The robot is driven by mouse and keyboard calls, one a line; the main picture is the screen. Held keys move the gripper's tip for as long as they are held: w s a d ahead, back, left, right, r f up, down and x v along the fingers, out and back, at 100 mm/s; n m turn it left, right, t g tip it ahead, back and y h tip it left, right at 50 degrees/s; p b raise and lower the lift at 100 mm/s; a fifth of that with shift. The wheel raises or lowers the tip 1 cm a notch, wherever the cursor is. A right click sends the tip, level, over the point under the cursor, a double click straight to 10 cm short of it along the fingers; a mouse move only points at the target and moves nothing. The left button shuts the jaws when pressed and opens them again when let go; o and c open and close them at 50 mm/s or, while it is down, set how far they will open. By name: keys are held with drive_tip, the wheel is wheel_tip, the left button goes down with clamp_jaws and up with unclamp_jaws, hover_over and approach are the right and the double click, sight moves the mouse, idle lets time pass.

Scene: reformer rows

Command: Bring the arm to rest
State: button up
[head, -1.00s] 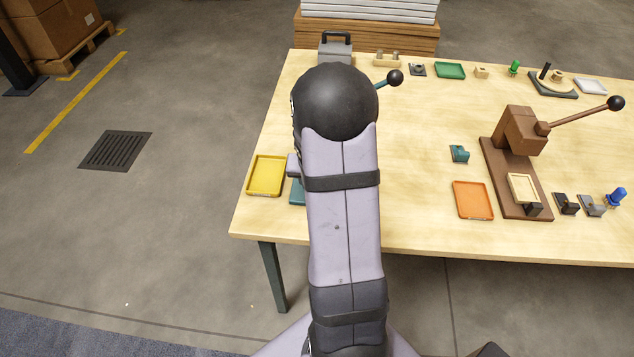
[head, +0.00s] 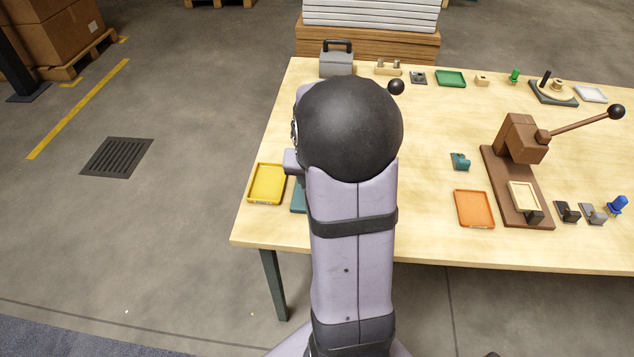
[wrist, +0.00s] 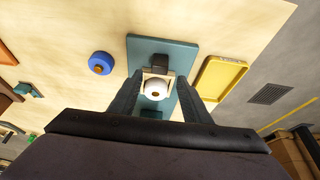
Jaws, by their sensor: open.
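My gripper (wrist: 157,78) shows in the wrist view with its two dark fingers apart, pointing down toward the table. A teal base plate (wrist: 185,50) with a dark block (wrist: 160,63) on it lies below the fingers. A white round part (wrist: 158,88) with a small dark centre shows between the fingers in a cream frame. I cannot tell its height, but the jaws are not closed on it. In the head view my arm hides the gripper and most of the teal fixture; a teal edge (head: 298,198) and a black ball knob (head: 396,87) show beside the arm.
A yellow tray (head: 266,183) lies left of my arm. A brown lever press (head: 520,165), an orange tray (head: 474,208) and small parts stand to the right. A grey box (head: 336,62) stands at the back left corner. A blue round part (wrist: 100,63) lies near the teal plate.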

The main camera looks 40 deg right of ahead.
idle(0.3)
drive_tip(key=s+a+f+n, duration=0.1)
drive_tip(key=s, duration=0.1)
drive_tip(key=s+a+f+n+g+y, duration=0.1)
drive_tip(key=s, duration=0.1)
drive_tip(key=s+a+f+g, duration=0.1)
drive_tip(key=s, duration=0.1)
drive_tip(key=shift+a+f+n, duration=0.1)
drive_tip(key=shift+a+n, duration=0.2)
drive_tip(key=shift+n, duration=0.1)
drive_tip(key=s+a+r+n+g+y+p, duration=0.2)
drive_tip(key=s+a+n+y, duration=0.1)
drive_tip(key=s+a, duration=0.9)
drive_tip(key=w+a+r+n+p, duration=0.1)
drive_tip(key=w+a+r+n, duration=0.2)
drive_tip(key=a, duration=0.5)
drive_tip(key=shift+w+r+t+h, duration=0.4)
drive_tip(key=shift+w+r, duration=0.1)
wheel_tip(320, 180, down, 15)
drive_tip(key=b, duration=1.4)
